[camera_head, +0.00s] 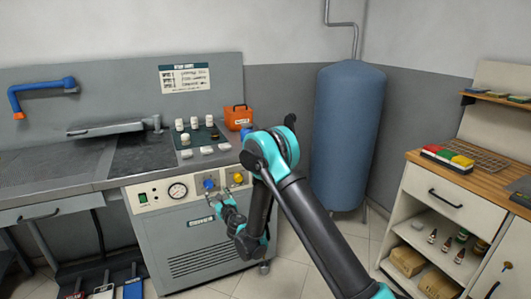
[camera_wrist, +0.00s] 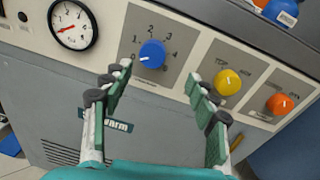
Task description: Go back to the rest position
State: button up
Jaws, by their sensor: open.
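My gripper (camera_head: 216,197) is in front of the grey machine's control panel (camera_head: 160,192). In the wrist view my gripper (camera_wrist: 160,95) is open, with its two fingers apart and nothing between them. The yellow knob (camera_wrist: 228,82) is beyond the right fingertip, and the orange knob (camera_wrist: 280,103) is farther right. In the head view my arm reaches from the lower right, bends at a high elbow and comes down to the panel.
A pressure gauge (camera_head: 178,191) is left of the blue knob. White bottles (camera_head: 180,124) and an orange box (camera_head: 238,116) stand on the worktop above. A blue tank (camera_head: 347,135) stands behind my arm. A wooden-topped cabinet (camera_head: 445,201) is at the right. Some floor (camera_head: 293,262) is clear.

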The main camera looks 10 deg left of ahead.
jog(key=w+d+r+m+t+h, duration=0.1)
jog(key=w+d+r+m+h, duration=0.1)
jog(key=d+r+m, duration=0.3)
jog(key=w+d+r+m+h, duration=0.1)
jog(key=w+d+m+h, duration=0.1)
jog(key=d, duration=0.4)
jog(key=s+d+r+m+g+h, duration=0.1)
jog(key=s+d+r+m+h, duration=0.15)
jog(key=d+m, duration=0.8)
jog(key=s+d+r+m+g+h, duration=0.2)
jog(key=d+r+m+h, duration=0.3)
jog(key=d, duration=1.1)
jog(key=s+d+f+m+g, duration=0.4)
jog(key=s+d+m, duration=0.85)
jog(key=s, duration=0.25)
jog(key=s+d+f+m+g, duration=0.1)
jog(key=s+m, duration=0.3)
jog(key=s, duration=0.5)
jog(key=s+d+f+m+g+y, duration=0.1)
jog(key=s+d+f+m+g, duration=0.1)
jog(key=s, duration=0.8)
notch_tip(320, 180, down, 2)
jog(key=m+g, duration=0.1)
jog(key=m, duration=0.2)
jog(key=shift+d+y, duration=0.1)
jog(key=shift+y, duration=0.15)
